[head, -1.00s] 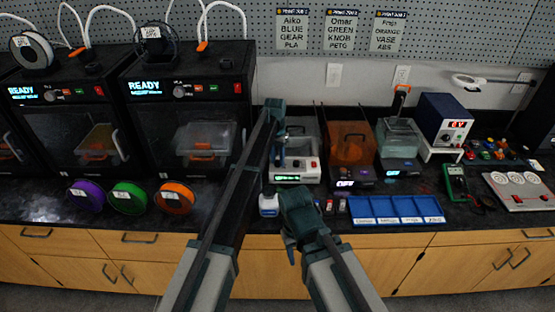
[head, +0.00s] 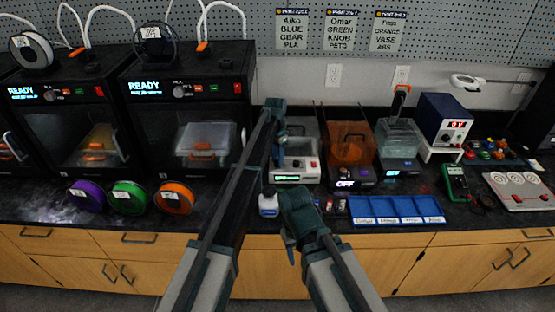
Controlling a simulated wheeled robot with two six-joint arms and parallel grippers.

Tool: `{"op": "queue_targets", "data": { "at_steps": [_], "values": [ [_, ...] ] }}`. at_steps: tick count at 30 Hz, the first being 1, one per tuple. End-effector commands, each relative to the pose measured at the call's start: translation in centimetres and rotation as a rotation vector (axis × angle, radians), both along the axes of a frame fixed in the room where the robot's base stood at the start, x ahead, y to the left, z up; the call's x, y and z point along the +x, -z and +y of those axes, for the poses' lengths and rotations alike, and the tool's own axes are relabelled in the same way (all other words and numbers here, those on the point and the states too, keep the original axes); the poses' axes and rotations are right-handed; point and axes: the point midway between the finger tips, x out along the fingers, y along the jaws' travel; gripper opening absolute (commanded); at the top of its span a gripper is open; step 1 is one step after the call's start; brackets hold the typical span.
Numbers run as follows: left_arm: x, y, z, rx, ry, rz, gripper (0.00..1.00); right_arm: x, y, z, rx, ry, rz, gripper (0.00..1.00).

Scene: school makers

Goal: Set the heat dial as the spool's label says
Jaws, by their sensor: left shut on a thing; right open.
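Purple (head: 86,196), green (head: 127,198) and orange (head: 174,198) spools stand on the counter, each with a small white label too small to read. A white spool (head: 32,50) and a dark spool (head: 155,45) sit on top of the printers. The left printer (head: 52,93) and right printer (head: 187,88) show READY and have round front knobs. Which dial is the heat dial is unclear. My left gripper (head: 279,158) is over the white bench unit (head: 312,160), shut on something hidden. My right gripper (head: 290,205) is open, low before that unit.
An orange-tinted tank (head: 350,145) reads OFF. A clear tank (head: 398,138), a power supply (head: 443,122) and a blue divided tray (head: 395,210) are to the right. A small white bottle (head: 268,204) stands beside my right gripper. Order sheets (head: 341,31) hang behind.

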Motion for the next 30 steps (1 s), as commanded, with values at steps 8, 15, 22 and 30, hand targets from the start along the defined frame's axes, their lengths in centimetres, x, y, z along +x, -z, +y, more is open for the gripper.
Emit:
{"op": "queue_targets", "data": {
  "at_steps": [8,15,22,30],
  "values": [
    [0.0,0.0,0.0,0.000,-0.001,0.001,0.50,0.0,0.0,0.0,0.000,0.000,0.000,0.50],
    [0.0,0.0,0.0,0.000,-0.002,0.000,0.64,0.0,0.0,0.0,0.000,0.000,0.000,0.50],
    [0.0,-0.2,0.0,0.000,-0.002,0.000,0.64,0.0,-0.3,0.0,0.000,0.000,0.000,0.50],
    [0.1,-2.4,0.1,0.000,-0.002,0.000,0.64,0.0,-2.4,0.0,0.000,0.000,0.000,0.50]
  ]
}}
